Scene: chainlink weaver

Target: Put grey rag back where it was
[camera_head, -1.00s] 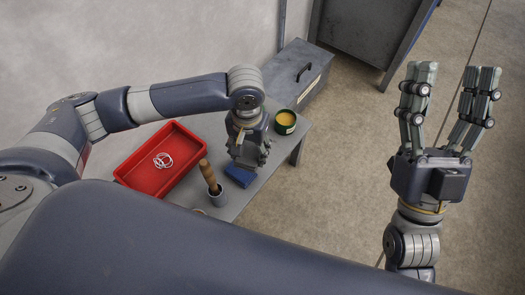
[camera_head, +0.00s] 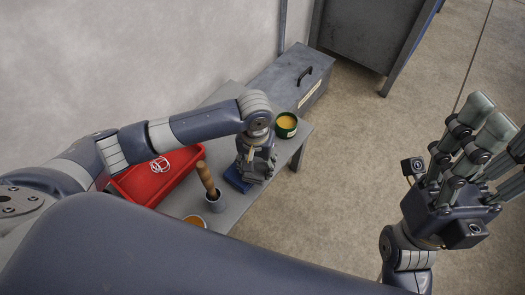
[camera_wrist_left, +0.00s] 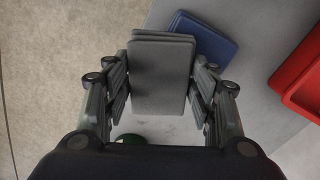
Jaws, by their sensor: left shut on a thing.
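My left gripper (camera_head: 256,168) is shut on the folded grey rag (camera_wrist_left: 161,75), which lies between its fingers in the left wrist view. In the head view the gripper mostly hides this rag. A folded blue rag (camera_head: 236,179) lies on the bench right beside the gripper. In the left wrist view the blue rag (camera_wrist_left: 210,38) is partly covered by the far end of the grey one; I cannot tell whether they touch. My right gripper (camera_head: 492,135) is open and empty, raised at the right, away from the bench.
The grey bench (camera_head: 228,216) holds a red tray (camera_head: 137,187) with white rings (camera_head: 160,165), a wooden-handled tool (camera_head: 205,175) in a grey cup, and a green tin (camera_head: 286,125). A grey toolbox (camera_head: 290,82) is behind. An orange-topped container (camera_head: 195,221) shows near the front.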

